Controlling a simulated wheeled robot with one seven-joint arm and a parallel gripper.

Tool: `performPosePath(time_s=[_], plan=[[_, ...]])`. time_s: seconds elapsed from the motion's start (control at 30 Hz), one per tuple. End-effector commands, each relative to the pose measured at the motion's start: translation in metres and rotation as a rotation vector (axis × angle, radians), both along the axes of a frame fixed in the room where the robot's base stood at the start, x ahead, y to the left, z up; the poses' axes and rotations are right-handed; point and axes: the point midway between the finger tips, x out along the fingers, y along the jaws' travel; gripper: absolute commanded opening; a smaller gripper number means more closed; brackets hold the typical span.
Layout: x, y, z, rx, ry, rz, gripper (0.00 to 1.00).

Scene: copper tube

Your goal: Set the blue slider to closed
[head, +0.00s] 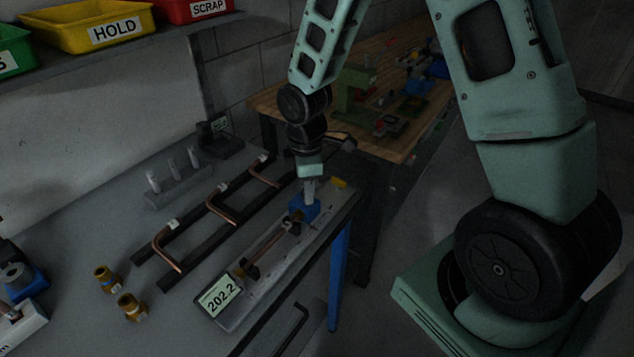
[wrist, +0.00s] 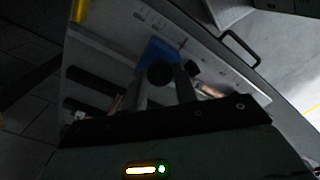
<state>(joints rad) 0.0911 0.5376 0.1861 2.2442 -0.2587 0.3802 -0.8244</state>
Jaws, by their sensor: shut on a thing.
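The blue slider (head: 304,208) sits on a grey gauge rail (head: 272,283) near its far right end. A copper tube (head: 270,243) lies along the rail, to the near side of the slider. A green display (head: 217,295) at the rail's near left end reads 202.2. My gripper (head: 308,196) points down over the slider and is shut on it. In the wrist view the slider (wrist: 158,50) shows between and beyond my fingers (wrist: 165,90). My fingers partly hide it, and I cannot tell whether it touches the tube's end.
A dark rack (head: 200,238) with bent copper tubes lies left of the rail. Two brass fittings (head: 106,278) (head: 131,306) stand at the lower left. Several grey pegs (head: 172,175) stand behind. A yellow HOLD bin (head: 95,25) sits on the shelf.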

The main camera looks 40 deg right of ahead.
Motion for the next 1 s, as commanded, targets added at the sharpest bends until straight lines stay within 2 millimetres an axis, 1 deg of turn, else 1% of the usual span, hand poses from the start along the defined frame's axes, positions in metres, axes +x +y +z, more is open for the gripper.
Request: performPosePath(time_s=[0.3,0.33,0.4,0.67,0.77,0.87,0.97,1.0], plan=[[-0.001,0.003,0.000,0.002,-0.002,0.000,0.00],[-0.001,0.003,0.000,0.002,-0.002,0.000,0.34],[-0.001,0.003,0.000,0.001,-0.002,0.000,0.50],[-0.001,0.002,0.001,0.000,-0.001,-0.001,0.50],[0.000,0.002,0.005,0.001,-0.003,-0.001,0.50],[0.001,0.001,0.016,0.001,-0.006,-0.003,0.50],[0.001,0.001,0.036,0.000,-0.009,-0.004,0.50],[0.001,0.001,0.045,0.000,-0.009,-0.003,0.50]])
